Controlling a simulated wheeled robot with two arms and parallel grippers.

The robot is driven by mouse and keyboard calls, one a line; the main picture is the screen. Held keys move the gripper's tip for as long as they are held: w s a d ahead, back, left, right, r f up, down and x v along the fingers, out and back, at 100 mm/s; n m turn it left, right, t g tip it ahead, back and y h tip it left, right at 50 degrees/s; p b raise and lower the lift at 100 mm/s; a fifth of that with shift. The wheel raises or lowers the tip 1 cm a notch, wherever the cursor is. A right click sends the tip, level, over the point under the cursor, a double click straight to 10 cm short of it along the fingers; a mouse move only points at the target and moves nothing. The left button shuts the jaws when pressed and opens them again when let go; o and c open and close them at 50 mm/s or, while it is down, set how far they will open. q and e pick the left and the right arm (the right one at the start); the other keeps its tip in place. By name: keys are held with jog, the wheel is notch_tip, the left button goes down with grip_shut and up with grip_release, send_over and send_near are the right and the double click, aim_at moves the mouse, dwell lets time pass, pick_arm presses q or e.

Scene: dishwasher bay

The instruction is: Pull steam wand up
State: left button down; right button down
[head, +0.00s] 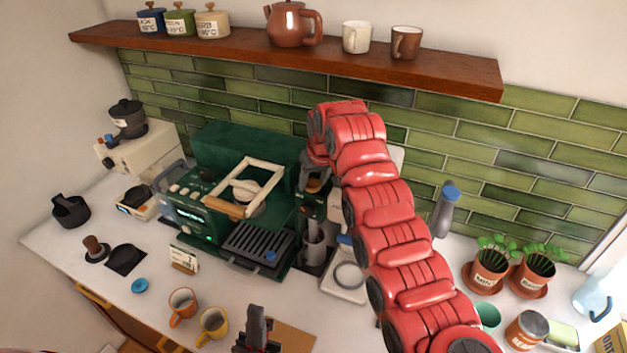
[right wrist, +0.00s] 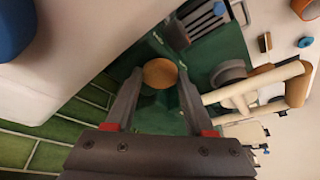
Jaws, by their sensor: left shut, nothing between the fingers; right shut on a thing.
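The dark green espresso machine (head: 235,150) stands on the counter against the tiled wall. My right gripper (head: 314,168) reaches down at the machine's right side and is shut on a round wooden knob. In the right wrist view the knob (right wrist: 160,73) sits between the two fingers (right wrist: 158,95). It appears to be the steam wand's handle; the wand itself is mostly hidden by my gripper and arm. My left gripper (head: 256,313) is shut and empty, low over the counter's front edge, apart from the machine.
A drip tray (head: 258,242) and small scale (head: 347,278) lie near the machine. Orange (head: 182,306) and yellow (head: 212,324) mugs stand in front. A shelf (head: 300,55) with pots and cups runs above. Potted plants (head: 490,268) stand at the right.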

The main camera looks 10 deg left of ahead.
jog(key=shift+r, duration=0.1)
dwell(0.3)
jog(key=shift+r+b, duration=0.25)
jog(key=shift+b, duration=0.05)
notch_tip(320, 180, up, 5)
jog(key=shift+r, duration=0.15)
jog(key=shift+w, duration=0.1)
jog(key=c, duration=0.6)
grip_release()
jog(key=shift+r, duration=0.1)
jog(key=o, duration=0.3)
jog(key=shift+o, duration=0.2)
